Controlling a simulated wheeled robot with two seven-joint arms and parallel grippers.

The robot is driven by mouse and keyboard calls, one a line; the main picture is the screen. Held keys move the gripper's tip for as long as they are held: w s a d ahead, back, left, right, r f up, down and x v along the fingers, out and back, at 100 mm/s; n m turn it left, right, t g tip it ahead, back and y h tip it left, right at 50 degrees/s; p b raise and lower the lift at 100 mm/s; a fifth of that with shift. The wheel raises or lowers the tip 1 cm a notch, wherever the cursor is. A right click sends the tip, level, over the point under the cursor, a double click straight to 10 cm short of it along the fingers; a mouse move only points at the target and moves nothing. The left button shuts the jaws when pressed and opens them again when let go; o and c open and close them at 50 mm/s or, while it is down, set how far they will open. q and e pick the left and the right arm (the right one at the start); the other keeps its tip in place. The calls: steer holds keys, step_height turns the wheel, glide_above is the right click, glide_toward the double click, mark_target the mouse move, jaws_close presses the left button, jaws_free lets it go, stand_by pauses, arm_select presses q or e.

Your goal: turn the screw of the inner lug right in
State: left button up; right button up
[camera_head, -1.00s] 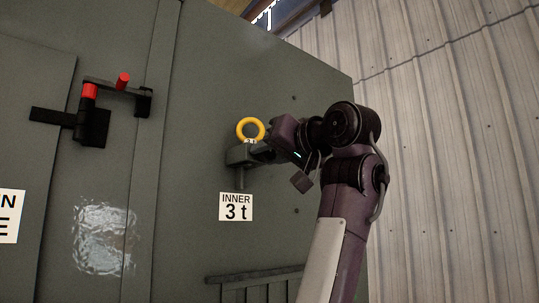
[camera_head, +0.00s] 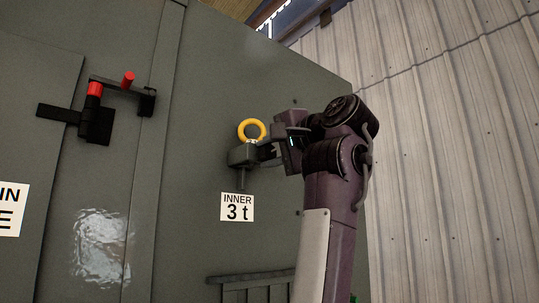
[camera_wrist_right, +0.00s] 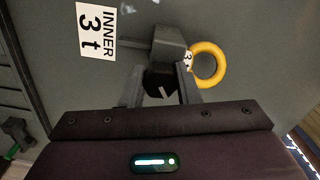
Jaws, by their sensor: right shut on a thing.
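The inner lug is a grey block (camera_head: 241,155) on the grey-green wall, with a yellow ring (camera_head: 251,121) standing on top and a stub below. In the right wrist view the lug block (camera_wrist_right: 168,45) is just beyond the fingers, with the ring (camera_wrist_right: 225,60) to its right. My right gripper (camera_head: 268,150) reaches the lug from the right side. In the right wrist view its fingers (camera_wrist_right: 160,86) are shut on the black screw head (camera_wrist_right: 156,82), which has a pale line on its face. The screw's shank is hidden. My left gripper is not in view.
An "INNER 3 t" label (camera_head: 237,207) is below the lug. A black latch with red grips (camera_head: 95,125) is on the wall at the left. A slatted vent (camera_head: 250,281) is low on the wall. A corrugated wall (camera_head: 430,150) rises at the right.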

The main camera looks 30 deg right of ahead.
steer(key=m, duration=0.6)
steer(key=shift+w+f, duration=0.1)
steer(key=m, duration=0.6)
steer(key=shift+w+m+b, duration=0.1)
steer(key=shift+m+b, duration=0.2)
steer(key=m, duration=0.9)
steer(key=shift+m+p, duration=0.3)
steer(key=shift+m, duration=1.2)
steer(key=o, duration=0.8)
steer(key=shift+d, duration=0.1)
steer(key=shift+c, duration=0.2)
steer(key=shift+o, duration=1.1)
steer(key=shift+s+r, duration=0.2)
steer(key=shift+s, duration=0.15)
